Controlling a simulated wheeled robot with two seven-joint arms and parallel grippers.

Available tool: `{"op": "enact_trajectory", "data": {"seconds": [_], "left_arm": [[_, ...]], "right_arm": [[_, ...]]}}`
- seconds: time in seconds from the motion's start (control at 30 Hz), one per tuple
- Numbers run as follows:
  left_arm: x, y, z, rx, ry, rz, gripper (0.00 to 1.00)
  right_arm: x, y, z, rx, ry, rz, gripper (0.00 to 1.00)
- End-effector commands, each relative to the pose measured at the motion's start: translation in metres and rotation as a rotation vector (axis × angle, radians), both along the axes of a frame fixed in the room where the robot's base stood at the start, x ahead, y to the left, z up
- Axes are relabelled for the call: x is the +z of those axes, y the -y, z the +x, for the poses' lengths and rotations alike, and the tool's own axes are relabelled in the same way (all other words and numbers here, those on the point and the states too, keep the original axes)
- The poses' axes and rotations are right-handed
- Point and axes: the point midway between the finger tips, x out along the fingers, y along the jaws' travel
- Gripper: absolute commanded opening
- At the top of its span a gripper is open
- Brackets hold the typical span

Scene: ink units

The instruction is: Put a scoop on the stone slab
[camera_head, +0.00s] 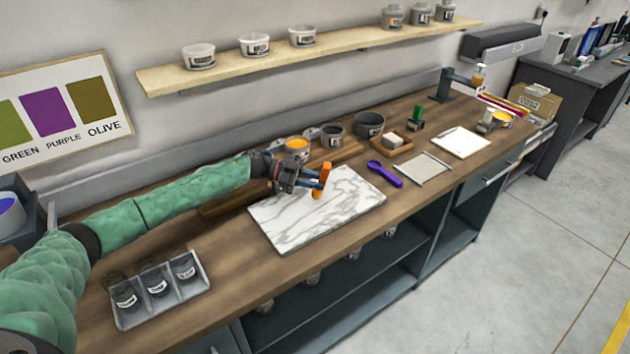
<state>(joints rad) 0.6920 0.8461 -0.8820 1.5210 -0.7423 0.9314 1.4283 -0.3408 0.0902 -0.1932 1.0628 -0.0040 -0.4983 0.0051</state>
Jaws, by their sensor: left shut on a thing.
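The stone slab (330,215) is a white, grey-veined marble board lying flat on the wooden bench. My left gripper (318,182) is above the slab's back part, shut on an orange thing (325,178), which looks like a scoop held upright by its handle. Its lower end is over the slab; I cannot tell whether it touches. A purple scoop (385,173) lies on the bench just right of the slab. My right gripper is not in view.
A pot with orange-yellow content (297,146) and grey tubs (368,124) stand behind the slab. A tray of dark jars (160,288) is at the front left. A small white block on wood (392,139) and a white pad (461,142) are to the right.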

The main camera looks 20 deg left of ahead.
Motion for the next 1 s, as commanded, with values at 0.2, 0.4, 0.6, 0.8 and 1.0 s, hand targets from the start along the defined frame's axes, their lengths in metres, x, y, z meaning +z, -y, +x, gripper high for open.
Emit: {"op": "enact_trajectory", "data": {"seconds": [0.2, 0.4, 0.6, 0.8, 1.0], "left_arm": [[-0.003, 0.0, 0.0, 0.0, -0.001, 0.0, 0.0], [-0.006, 0.0, 0.0, 0.0, 0.0, 0.0, 0.0], [-0.009, 0.0, 0.0, 0.0, 0.0, 0.0, 0.0], [-0.012, 0.0, 0.0, 0.0, 0.0, 0.0, 0.0], [-0.015, 0.0, 0.0, 0.0, 0.0, 0.0, 0.0]], "right_arm": [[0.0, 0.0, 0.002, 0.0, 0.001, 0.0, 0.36], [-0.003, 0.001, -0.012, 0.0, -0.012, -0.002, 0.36], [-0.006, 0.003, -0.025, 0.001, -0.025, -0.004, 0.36], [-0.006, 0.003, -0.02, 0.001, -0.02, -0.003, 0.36], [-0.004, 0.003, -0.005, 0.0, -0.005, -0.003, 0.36]]}}
